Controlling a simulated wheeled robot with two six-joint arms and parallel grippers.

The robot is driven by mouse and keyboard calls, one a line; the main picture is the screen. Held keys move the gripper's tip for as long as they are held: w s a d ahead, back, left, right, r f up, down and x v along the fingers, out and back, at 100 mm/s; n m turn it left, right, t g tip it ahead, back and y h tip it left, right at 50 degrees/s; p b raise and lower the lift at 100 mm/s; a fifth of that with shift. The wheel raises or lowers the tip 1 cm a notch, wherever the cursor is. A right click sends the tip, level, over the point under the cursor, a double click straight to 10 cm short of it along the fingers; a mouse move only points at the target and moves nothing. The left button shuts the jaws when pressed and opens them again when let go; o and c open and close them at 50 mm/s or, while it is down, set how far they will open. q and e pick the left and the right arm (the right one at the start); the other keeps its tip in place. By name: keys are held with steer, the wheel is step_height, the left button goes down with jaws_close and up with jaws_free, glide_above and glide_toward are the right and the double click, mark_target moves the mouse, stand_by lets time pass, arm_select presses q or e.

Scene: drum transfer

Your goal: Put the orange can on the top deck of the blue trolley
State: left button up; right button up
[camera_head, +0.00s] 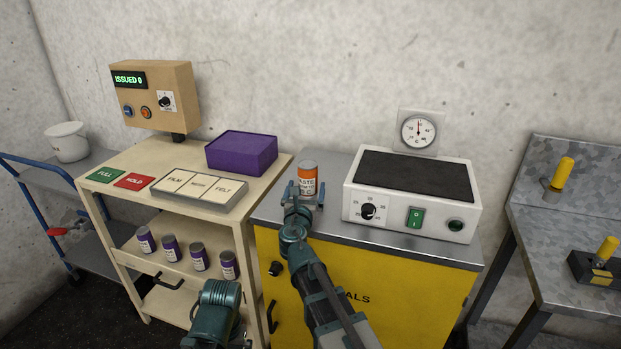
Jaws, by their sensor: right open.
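The orange can (307,172), with a white label band and grey lid, stands upright on the grey top of the yellow cabinet. My right gripper (304,193) is open at the can's lower front, with one finger at each side. I cannot tell whether the fingers touch it. The blue trolley (30,170) is at the far left, with a blue frame and grey decks, partly hidden by the beige cart. Part of my left arm shows at the bottom centre, but its gripper is not in view.
A white pot (67,142) stands on the trolley's top deck. The beige cart (120,165) carries a control box (155,95), a purple box (242,152), and several purple cans on its lower shelf. A white hotplate unit (412,192) stands right of the orange can.

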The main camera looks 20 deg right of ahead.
steer(key=x, duration=0.2)
steer(key=shift+w+d, duration=0.1)
steer(key=shift+w, duration=0.25)
steer(key=shift+s, duration=0.1)
steer(key=shift+c, duration=0.4)
jaws_close()
steer(key=shift+r, duration=0.15)
